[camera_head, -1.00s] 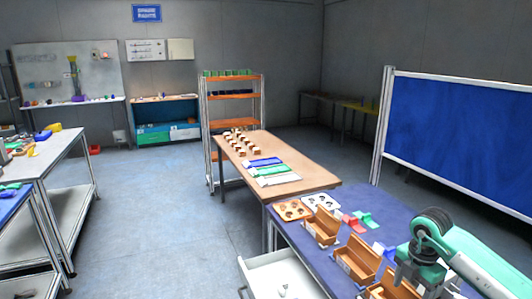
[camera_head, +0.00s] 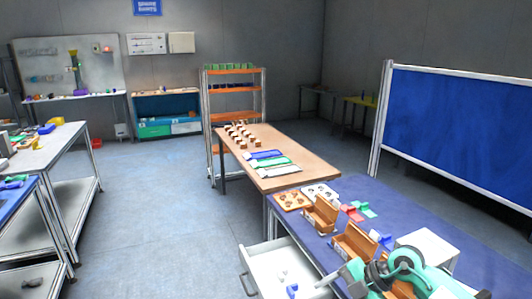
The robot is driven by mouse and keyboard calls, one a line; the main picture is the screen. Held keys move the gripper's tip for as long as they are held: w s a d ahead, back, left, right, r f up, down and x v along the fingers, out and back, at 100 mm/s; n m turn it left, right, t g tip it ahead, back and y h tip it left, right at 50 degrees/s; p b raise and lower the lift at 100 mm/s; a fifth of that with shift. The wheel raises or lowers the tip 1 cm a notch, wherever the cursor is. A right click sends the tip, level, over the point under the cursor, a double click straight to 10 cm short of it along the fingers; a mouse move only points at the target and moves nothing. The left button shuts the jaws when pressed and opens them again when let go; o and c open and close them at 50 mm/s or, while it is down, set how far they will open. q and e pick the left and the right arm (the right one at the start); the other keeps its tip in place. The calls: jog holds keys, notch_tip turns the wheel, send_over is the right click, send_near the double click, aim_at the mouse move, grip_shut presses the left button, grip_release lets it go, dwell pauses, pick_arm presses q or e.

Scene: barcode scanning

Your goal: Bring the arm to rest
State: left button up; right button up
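My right arm comes in at the bottom right of the head view, low over the front of the blue-topped table (camera_head: 440,195). Its gripper (camera_head: 335,279) points left near the open white drawer (camera_head: 262,262). Its fingers are small and partly cut off, so I cannot tell whether they are open or shut, or hold anything. My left gripper is not in view.
Wooden bins (camera_head: 321,214) and (camera_head: 353,242), a brown tray (camera_head: 293,200), a pale tray (camera_head: 320,192) and a white box (camera_head: 428,245) are on the table. A blue item (camera_head: 291,290) and a white item (camera_head: 281,274) lie in the drawer. A wooden table (camera_head: 300,158) stands behind.

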jog(key=s+a+r+m+t+y, duration=0.3)
jog(key=a+r+t+y, duration=0.4)
jog(key=a+r+y, duration=0.25)
jog(key=w+d+f+m+t+h, duration=0.1)
jog(key=d+f+m+t+h, duration=0.1)
jog(key=d+m+t+h, duration=1.25)
jog(key=s+d+f+m+g+h, duration=0.2)
jog(key=s+f+m+g+h, duration=0.25)
jog(key=f+m+g, duration=0.35)
jog(key=s+f+g, duration=0.6)
jog(key=s+f, duration=0.2)
jog(key=s, duration=0.3)
jog(key=s+f+g, duration=0.6)
jog(key=s+f, duration=0.1)
jog(key=s, duration=0.5)
notch_tip(320, 180, down, 32)
jog(key=s+d+f+g, duration=0.2)
jog(key=s+d+f, duration=0.1)
jog(key=s+f, duration=1.5)
jog(key=shift+s+d+f+n, duration=0.15)
jog(key=shift+s+f+n, duration=0.15)
jog(key=shift+s+n, duration=0.15)
